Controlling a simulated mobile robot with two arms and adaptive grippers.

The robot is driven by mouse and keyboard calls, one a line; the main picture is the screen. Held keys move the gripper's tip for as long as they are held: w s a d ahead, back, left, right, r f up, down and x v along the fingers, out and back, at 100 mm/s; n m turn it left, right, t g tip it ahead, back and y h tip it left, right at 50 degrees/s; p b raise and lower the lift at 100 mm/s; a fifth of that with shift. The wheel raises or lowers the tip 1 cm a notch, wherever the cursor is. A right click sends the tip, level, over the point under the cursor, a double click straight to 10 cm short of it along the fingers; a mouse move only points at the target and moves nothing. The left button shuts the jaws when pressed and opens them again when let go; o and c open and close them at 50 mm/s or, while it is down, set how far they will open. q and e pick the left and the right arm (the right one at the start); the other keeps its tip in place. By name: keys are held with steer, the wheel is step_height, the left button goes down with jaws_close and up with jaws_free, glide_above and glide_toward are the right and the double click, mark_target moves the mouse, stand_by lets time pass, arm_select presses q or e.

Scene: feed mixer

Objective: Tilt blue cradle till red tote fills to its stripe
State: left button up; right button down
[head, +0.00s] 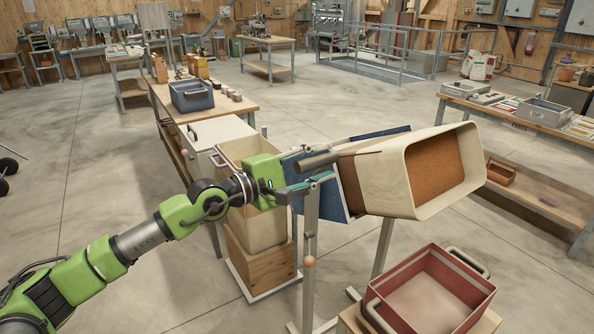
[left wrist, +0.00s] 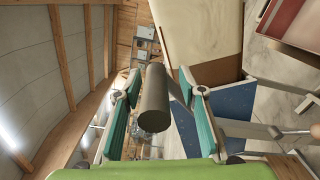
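The blue cradle (head: 378,133) holds a cream bin (head: 400,190) tilted on its side, its mouth facing right. Brown feed (head: 436,168) shows inside, with none seen falling. A grey bar (head: 322,159) sticks out from the cradle side. My left gripper (head: 303,183) is at this bar. In the left wrist view the bar (left wrist: 154,100) is between the fingers, with gaps visible, so the gripper looks open. My right gripper is not seen.
A cream bin on a wooden block (head: 262,265) stands behind my left arm. A post with an orange ball (head: 308,261) stands in front of the cradle. A bench with a blue crate (head: 191,96) is behind; a parts table (head: 520,122) is at the right. Open floor lies between.

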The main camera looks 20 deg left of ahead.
arm_select(q)
steer(key=v, duration=0.9)
steer(key=shift+s+a, duration=0.2)
steer(key=shift+s, duration=0.05)
